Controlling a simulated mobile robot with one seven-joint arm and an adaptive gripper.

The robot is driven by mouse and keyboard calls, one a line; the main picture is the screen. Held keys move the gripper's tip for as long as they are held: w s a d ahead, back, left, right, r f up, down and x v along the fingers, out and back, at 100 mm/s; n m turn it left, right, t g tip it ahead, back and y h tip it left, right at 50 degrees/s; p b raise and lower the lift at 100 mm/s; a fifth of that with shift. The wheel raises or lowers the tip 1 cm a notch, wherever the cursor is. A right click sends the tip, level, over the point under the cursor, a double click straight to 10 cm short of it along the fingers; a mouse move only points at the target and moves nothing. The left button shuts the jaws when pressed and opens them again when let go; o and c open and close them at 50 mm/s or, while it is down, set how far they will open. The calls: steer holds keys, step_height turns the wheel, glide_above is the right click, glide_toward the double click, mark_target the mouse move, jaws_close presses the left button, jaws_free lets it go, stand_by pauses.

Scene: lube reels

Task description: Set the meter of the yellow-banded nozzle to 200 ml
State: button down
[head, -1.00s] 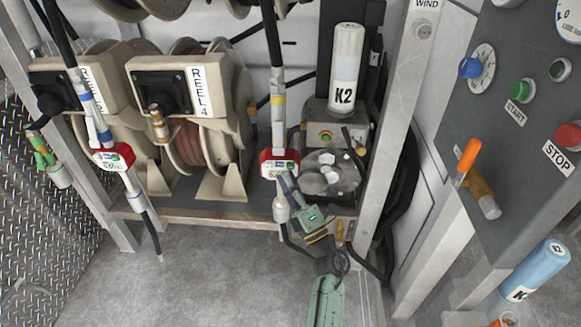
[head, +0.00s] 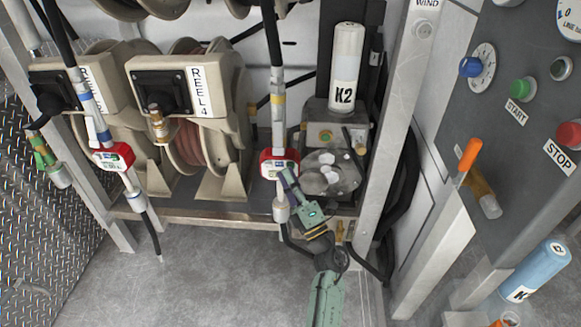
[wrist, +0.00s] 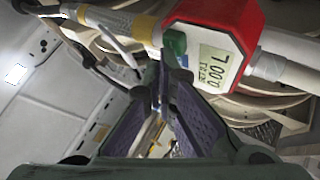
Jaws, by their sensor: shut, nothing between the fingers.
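The yellow-banded nozzle hangs at the centre of the head view, its yellow band (head: 278,99) above a red-and-white meter (head: 279,163). In the wrist view the meter (wrist: 222,42) is close and tilted, with a lit display (wrist: 213,68) whose digits I cannot read surely. A green button (wrist: 175,42) shows beside the display. My gripper (head: 287,176) is shut and empty, its tips at the meter's lower front. In the wrist view the gripper (wrist: 168,72) has its tips just below the green button; I cannot tell whether they touch the meter.
A blue-banded nozzle with a similar meter (head: 113,157) hangs to the left. Hose reels (head: 200,130) stand behind. A K2 canister (head: 346,70) and a pump unit (head: 330,175) are right of the meter. A metal post (head: 395,130) and control panel (head: 525,130) stand farther right.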

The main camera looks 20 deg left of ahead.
steer(key=shift+w+a, duration=0.15)
steer(key=shift+w, duration=0.35)
stand_by(0.3)
stand_by(0.4)
steer(key=shift+s+d, duration=0.2)
steer(key=shift+s, duration=0.3)
steer(key=shift+s+d, duration=0.15)
steer(key=shift+s, duration=0.35)
steer(key=s, duration=0.1)
steer(key=s+d, duration=0.1)
steer(key=s, duration=0.2)
steer(key=shift+s+d, duration=0.3)
steer(key=shift+s, duration=0.1)
